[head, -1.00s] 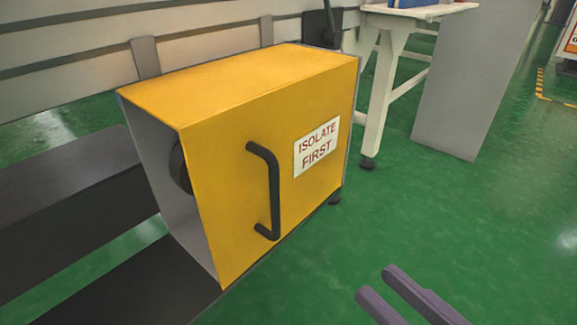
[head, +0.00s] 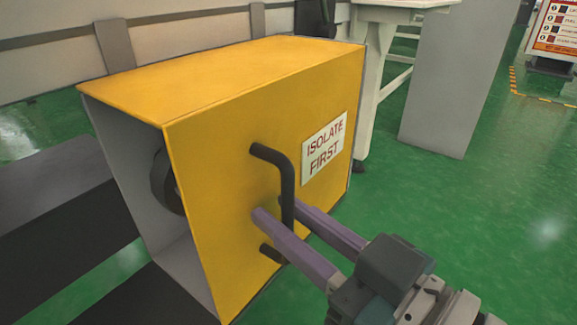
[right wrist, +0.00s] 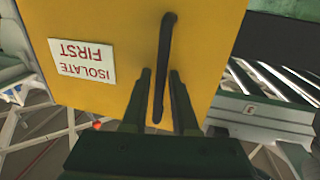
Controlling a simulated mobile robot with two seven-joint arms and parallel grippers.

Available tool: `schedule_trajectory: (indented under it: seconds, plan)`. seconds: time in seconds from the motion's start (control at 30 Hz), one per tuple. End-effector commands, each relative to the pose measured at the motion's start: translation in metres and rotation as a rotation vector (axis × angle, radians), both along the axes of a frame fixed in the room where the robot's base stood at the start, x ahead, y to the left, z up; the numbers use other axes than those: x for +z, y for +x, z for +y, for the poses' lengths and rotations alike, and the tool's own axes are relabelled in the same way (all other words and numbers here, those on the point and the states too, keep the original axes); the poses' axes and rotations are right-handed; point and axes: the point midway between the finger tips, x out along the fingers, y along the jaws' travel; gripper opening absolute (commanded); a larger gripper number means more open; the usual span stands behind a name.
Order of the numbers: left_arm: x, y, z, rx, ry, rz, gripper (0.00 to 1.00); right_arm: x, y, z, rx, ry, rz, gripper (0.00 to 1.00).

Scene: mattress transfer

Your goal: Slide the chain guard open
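The chain guard (head: 225,150) is a yellow box with an open left end and a sign reading "ISOLATE FIRST" (head: 325,145). A black bar handle (head: 288,180) stands upright on its front face. My right gripper (head: 280,212) reaches in from the lower right. Its two purple fingers lie on either side of the handle's lower part. In the right wrist view, the handle (right wrist: 164,60) runs between the two fingers of the right gripper (right wrist: 160,72), with a gap on each side. The handle's lower part is partly hidden by the fingers in the head view. My left gripper is not in view.
A dark round part (head: 162,182) shows inside the guard's open end. Dark beams (head: 65,205) extend to the left. A white table (head: 400,14) and a grey panel (head: 450,80) stand behind to the right. The green floor (head: 480,210) is clear at the right.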

Motion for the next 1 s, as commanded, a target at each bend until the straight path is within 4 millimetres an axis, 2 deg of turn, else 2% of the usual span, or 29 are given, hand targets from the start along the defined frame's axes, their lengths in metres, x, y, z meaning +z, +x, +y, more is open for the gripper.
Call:
schedule_trajectory:
  seconds: [0.2,0.43,1.0]
  plan:
    - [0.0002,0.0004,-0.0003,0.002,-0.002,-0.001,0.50,0.0002,0.0001,0.0004,0.000,0.000,0.000,0.26]
    - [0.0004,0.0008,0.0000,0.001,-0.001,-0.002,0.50,0.0001,-0.0001,0.0001,0.000,0.000,0.000,0.00]
    - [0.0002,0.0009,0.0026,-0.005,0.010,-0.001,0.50,-0.0002,-0.0002,-0.0001,0.000,-0.001,0.000,0.00]
